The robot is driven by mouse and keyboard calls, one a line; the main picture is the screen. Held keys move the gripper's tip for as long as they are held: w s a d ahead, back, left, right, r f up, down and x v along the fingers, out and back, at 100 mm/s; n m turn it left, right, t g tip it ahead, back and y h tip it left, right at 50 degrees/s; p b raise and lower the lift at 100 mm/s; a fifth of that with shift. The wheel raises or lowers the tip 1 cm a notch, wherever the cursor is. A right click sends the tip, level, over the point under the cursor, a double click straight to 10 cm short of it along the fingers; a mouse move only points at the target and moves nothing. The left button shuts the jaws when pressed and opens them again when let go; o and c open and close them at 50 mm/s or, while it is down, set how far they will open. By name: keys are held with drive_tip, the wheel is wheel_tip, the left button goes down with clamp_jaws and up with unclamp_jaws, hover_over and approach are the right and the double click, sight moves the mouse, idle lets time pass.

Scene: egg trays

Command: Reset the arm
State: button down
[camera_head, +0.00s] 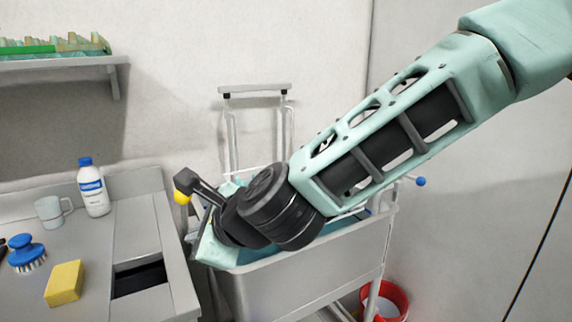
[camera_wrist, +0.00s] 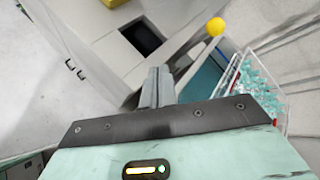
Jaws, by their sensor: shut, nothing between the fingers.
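My arm reaches in from the upper right in the head view, over a grey wheeled cart. In that view my gripper's fingers are mostly hidden behind the wrist. In the wrist view my gripper (camera_wrist: 158,75) has its two fingers together with nothing between them. The fingers point towards the grey counter (camera_wrist: 80,25) and the gap beside the cart. No object is held.
The cart (camera_head: 300,285) stands under my forearm, with a yellow ball (camera_head: 181,197) at its left corner and a blue ball (camera_head: 421,181) at its right. The counter at left holds a yellow sponge (camera_head: 64,283), blue brush (camera_head: 27,252), mug (camera_head: 52,213) and bottle (camera_head: 93,190). A red bucket (camera_head: 398,298) is at lower right.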

drive_tip(key=s+d+f+n+g+h, duration=0.2)
drive_tip(key=s+d+n+h, duration=0.1)
drive_tip(key=s+d+n, duration=0.3)
drive_tip(key=s+d+f+n+g+h, duration=0.2)
drive_tip(key=s+d+n, duration=0.4)
drive_tip(key=d+n, duration=0.4)
drive_tip(key=s+d+f+n+g+h, duration=0.2)
drive_tip(key=s+d+n, duration=0.4)
drive_tip(key=d, duration=0.8)
drive_tip(key=shift+s+n+h, duration=0.3)
drive_tip(key=shift+n+h, duration=0.6)
drive_tip(key=shift+n, duration=0.2)
